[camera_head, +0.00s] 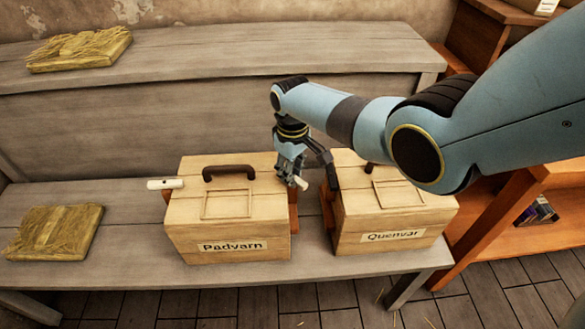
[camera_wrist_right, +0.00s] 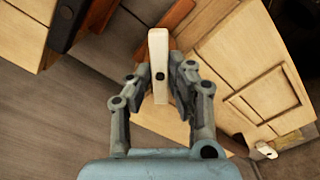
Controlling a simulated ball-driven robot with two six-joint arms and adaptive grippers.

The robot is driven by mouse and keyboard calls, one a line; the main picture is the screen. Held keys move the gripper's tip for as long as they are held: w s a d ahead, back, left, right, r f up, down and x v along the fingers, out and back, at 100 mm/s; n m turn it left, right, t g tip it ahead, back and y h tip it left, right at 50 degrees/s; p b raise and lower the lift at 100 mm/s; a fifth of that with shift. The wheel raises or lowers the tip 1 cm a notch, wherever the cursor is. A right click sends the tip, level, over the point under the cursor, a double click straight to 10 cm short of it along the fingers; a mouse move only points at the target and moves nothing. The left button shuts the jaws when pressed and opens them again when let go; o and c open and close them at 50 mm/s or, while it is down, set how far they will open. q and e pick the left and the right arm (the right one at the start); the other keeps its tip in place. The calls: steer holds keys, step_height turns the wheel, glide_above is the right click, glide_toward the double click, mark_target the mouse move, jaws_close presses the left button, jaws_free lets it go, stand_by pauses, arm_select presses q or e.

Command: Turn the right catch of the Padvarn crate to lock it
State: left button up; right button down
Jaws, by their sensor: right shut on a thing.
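The Padvarn crate (camera_head: 228,222) is a pale wooden box with a dark handle, standing on the bench. Its right catch, a small white bar (camera_head: 299,183), is at the crate's right side, mostly covered by my right gripper (camera_head: 291,174). In the right wrist view the right catch (camera_wrist_right: 158,48) stands between the fingers of my right gripper (camera_wrist_right: 160,85), which is shut on it. The crate's lid also shows there (camera_wrist_right: 240,60). The crate's left catch (camera_head: 165,184) is a white bar sticking out level to the left. My left gripper is out of view.
The Quenvar crate (camera_head: 390,222) stands close on the right, leaving a narrow gap beside the Padvarn crate. Straw-like bundles lie on the lower bench (camera_head: 53,232) and the upper ledge (camera_head: 80,50). An orange shelf (camera_head: 510,225) stands at the right.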

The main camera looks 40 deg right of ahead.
steer(key=n+p, duration=0.1)
steer(key=n, duration=0.3)
steer(key=shift+n, duration=0.3)
steer(key=n, duration=0.4)
steer(key=shift+n, duration=0.4)
steer(key=c, duration=1.2)
jaws_free()
steer(key=shift+c, duration=0.2)
steer(key=shift+r, duration=0.1)
